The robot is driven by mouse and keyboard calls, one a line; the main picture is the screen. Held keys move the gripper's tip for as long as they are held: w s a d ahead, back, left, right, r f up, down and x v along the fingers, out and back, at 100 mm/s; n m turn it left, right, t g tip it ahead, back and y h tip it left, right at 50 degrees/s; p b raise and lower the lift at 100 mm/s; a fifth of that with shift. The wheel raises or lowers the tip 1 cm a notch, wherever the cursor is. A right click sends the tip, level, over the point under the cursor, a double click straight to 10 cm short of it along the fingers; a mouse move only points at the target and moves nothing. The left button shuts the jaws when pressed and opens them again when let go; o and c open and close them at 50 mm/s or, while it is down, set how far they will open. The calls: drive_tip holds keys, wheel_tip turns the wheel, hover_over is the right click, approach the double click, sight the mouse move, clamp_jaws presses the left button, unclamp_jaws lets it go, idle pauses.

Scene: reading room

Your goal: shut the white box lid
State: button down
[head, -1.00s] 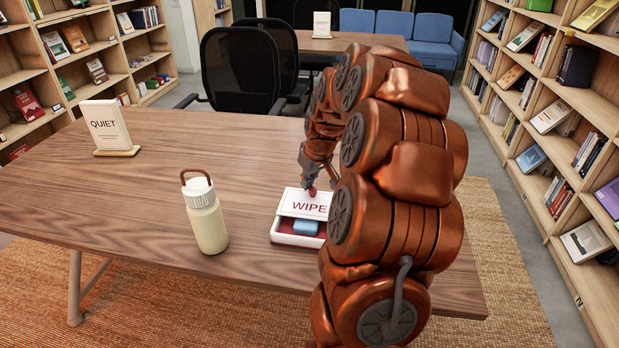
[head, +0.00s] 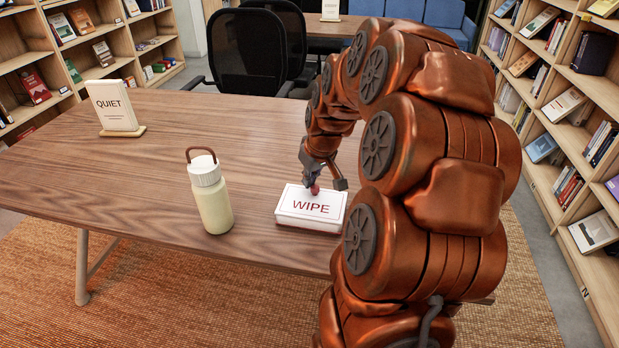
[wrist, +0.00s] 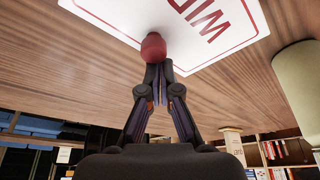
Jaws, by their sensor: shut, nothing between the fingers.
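The white box (head: 290,222) stands on the wooden table, its lid (head: 330,197) marked "WIPE" in red. The lid lies flat over the box, with no open gap visible at the front, and the inside is hidden. A red knob (head: 315,189) sits near the lid's far edge; it also shows in the wrist view (wrist: 153,47). My gripper (head: 311,180) is shut and empty, its fingertips (wrist: 158,72) right at the knob. I cannot tell whether they touch it.
A cream bottle (head: 210,195) with a brown loop stands left of the box. A "QUIET" sign (head: 112,103) stands at the table's far left. The table between them is clear. Black chairs (head: 245,50) stand behind, and shelves line both sides.

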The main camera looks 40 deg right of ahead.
drive_tip(key=shift+w+d+r, duration=0.15)
drive_tip(key=shift+w, duration=0.85)
drive_tip(key=shift+w+d+r, duration=0.15)
drive_tip(key=shift+w, duration=0.85)
drive_tip(key=v, duration=0.9)
drive_tip(key=shift+s+r, duration=0.15)
drive_tip(key=shift+r, duration=0.2)
drive_tip(key=s+a+f+n+g+y, duration=0.1)
drive_tip(key=s+a+f+g, duration=0.2)
drive_tip(key=a, duration=0.7)
drive_tip(key=s+a+f+n+g, duration=0.1)
drive_tip(key=s+a+f, duration=0.1)
drive_tip(key=s+a, duration=0.6)
drive_tip(key=s+a+f+g, duration=0.2)
drive_tip(key=s+a, duration=0.3)
drive_tip(key=s, duration=0.2)
drive_tip(key=s+a+f+g, duration=0.1)
drive_tip(key=s+a+f, duration=0.25)
drive_tip(key=s, duration=0.35)
wheel_tip(320, 180, up, 17)
drive_tip(key=w+t+p, duration=0.1)
drive_tip(key=p, duration=1.3)
drive_tip(key=shift+w+a, duration=0.3)
drive_tip(key=shift+a, duration=0.15)
drive_tip(key=shift+f, duration=0.1)
